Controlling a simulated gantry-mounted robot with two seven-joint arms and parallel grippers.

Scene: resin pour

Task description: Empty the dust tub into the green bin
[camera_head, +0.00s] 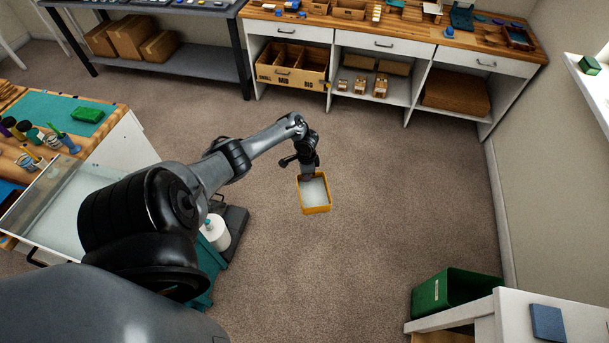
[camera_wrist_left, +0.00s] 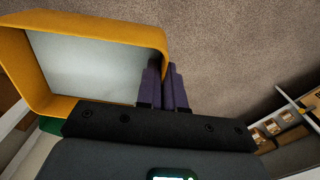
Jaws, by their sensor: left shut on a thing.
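The dust tub (camera_head: 326,209) is an orange-yellow open box with pale grey-white dust in it. My left gripper (camera_head: 309,176) is shut on the tub's near-arm wall and holds it in the air over the carpet, open side up. In the left wrist view the tub (camera_wrist_left: 150,36) fills the upper left, with the purple fingers of my left gripper (camera_wrist_left: 166,85) at its edge. The green bin (camera_head: 455,290) stands at the lower right of the head view, with its front partly hidden by a white cabinet. My right gripper does not show.
A white cabinet (camera_head: 563,305) with a blue item on top stands beside the bin. A wooden workbench (camera_head: 390,27) with drawers and shelves runs along the back. A teal-matted bench (camera_head: 45,112) is at left. Open carpet (camera_head: 400,190) lies between tub and bin.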

